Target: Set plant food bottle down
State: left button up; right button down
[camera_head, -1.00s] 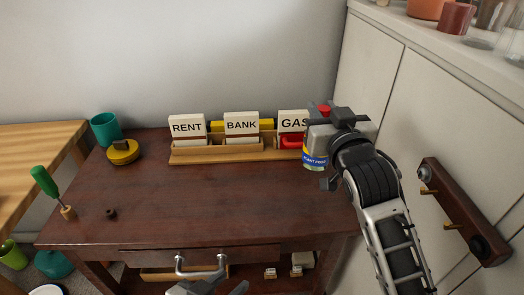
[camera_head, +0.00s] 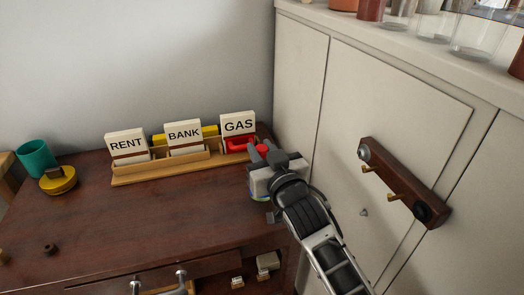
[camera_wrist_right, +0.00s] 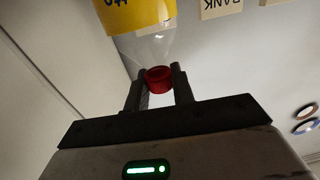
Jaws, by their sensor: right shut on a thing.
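The plant food bottle (camera_head: 258,198) is mostly hidden behind my right gripper (camera_head: 262,168) in the head view. In the right wrist view, my right gripper's fingers (camera_wrist_right: 160,88) are shut around the bottle's red cap end. The clear neck and yellow label of the bottle (camera_wrist_right: 135,16) show beyond them. The bottle's base is hidden, so I cannot tell whether it touches the desk. My left gripper is not in view.
A wooden letter rack (camera_head: 160,173) with RENT, BANK and GAS cards stands at the back. A red item (camera_head: 238,145) is by the GAS card. A teal cup (camera_head: 36,158) and yellow tin (camera_head: 58,180) stand left. A cabinet with a peg rail (camera_head: 405,185) is right. The desk's middle is clear.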

jog(key=c, duration=1.6)
grip_release()
jog(key=shift+f, duration=0.2)
jog(key=o, duration=0.4)
jog(key=shift+r, duration=0.1)
jog(key=shift+r, duration=0.2)
jog(key=p+v, duration=0.1)
jog(key=v, duration=1.1)
jog(key=s+d+f+m+g+h, duration=0.1)
jog(key=s+d+f, duration=0.2)
jog(key=s+f, duration=0.2)
jog(key=s+d+f+g+h, duration=0.1)
jog(key=s+d+f+g, duration=0.1)
jog(key=s+d+f, duration=0.1)
jog(key=s+d+f+m+g, duration=0.1)
jog(key=s+d+f+g, duration=0.1)
jog(key=s+f, duration=0.4)
jog(key=shift+s+d+f+m+h, duration=0.3)
jog(key=shift+s+d+f+h, duration=0.1)
jog(key=shift+s+d, duration=0.25)
